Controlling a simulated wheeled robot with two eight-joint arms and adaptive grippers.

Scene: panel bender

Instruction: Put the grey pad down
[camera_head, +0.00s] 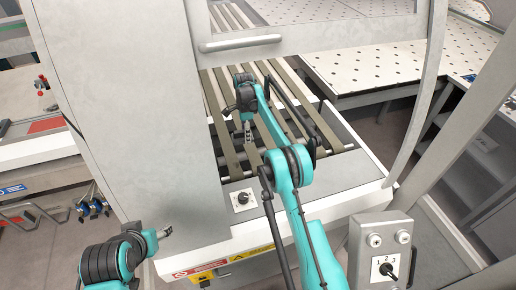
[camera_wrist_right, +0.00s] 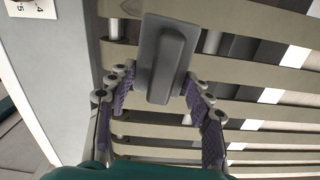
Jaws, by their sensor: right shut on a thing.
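The grey pad (camera_wrist_right: 165,58) is a flat plate with a raised block, seen in the right wrist view. My right gripper (camera_wrist_right: 158,86) is shut on it, with one purple-lined finger on each side. The pad is over the slats (camera_wrist_right: 270,108) of the machine; I cannot tell whether it touches them. In the head view my right gripper (camera_head: 247,132) is over the slatted bed, and I cannot make out the pad there. My left gripper (camera_head: 165,232) is at the lower left, in front of the grey machine panel, away from the pad; its finger opening is unclear.
A grey door frame with a handle (camera_head: 240,43) stands just beyond my right arm. A tall grey panel (camera_head: 140,110) is left of the slatted bed. A switch box (camera_head: 385,255) is at the lower right. Perforated tables (camera_head: 370,65) lie behind.

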